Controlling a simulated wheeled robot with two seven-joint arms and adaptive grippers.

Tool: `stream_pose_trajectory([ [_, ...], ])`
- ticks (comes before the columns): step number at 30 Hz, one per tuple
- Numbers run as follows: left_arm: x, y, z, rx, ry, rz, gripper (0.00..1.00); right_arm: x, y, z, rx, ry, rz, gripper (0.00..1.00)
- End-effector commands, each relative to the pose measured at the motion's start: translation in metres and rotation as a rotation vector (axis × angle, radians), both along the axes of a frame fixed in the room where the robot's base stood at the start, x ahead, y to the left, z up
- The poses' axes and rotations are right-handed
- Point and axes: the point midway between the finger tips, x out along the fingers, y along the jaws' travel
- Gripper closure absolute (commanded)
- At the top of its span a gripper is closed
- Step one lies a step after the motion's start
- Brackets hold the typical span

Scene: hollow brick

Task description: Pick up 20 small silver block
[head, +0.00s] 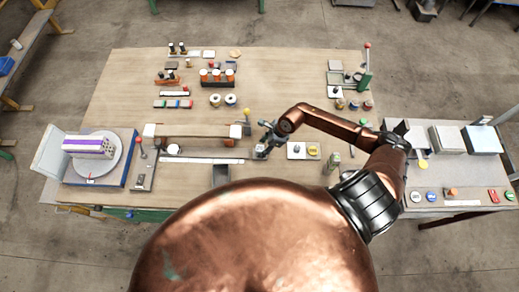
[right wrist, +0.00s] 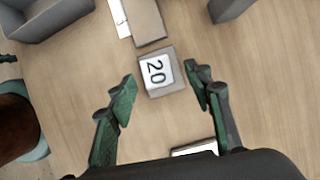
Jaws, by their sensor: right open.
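The small silver block (right wrist: 173,86) lies flat on the wooden table, with a white label reading "20" on top. In the right wrist view it sits just ahead of and between the fingertips of my right gripper (right wrist: 159,75). The fingers are spread, with a gap on both sides of the block, and hold nothing. In the head view my right gripper (head: 266,141) is low over the middle of the table; the block there is too small to make out clearly. My left gripper does not show.
A grey block (right wrist: 146,22) lies close beyond the silver block. A grey open bin (right wrist: 52,14) is at the upper left of the wrist view.

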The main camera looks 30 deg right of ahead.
Motion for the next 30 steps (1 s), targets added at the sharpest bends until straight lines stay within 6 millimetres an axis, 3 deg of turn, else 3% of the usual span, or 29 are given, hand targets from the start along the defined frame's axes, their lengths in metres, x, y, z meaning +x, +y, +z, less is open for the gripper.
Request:
stream_pose_trajectory([
  [3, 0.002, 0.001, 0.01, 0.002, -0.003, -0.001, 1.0, 0.0, 0.009, -0.015, 0.005, 0.002, -0.001, 0.54],
  [9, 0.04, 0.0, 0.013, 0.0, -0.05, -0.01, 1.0, 0.005, 0.013, -0.034, 0.003, 0.001, 0.0, 0.54],
  [11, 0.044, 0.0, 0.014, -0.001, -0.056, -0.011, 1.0, 0.006, 0.014, -0.035, 0.002, -0.001, 0.001, 0.54],
  [16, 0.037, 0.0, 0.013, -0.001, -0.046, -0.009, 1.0, 0.006, 0.014, -0.035, 0.002, -0.001, 0.002, 0.54],
  [30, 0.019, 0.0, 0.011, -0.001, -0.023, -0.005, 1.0, 0.006, 0.014, -0.035, 0.002, -0.001, 0.001, 0.86],
])
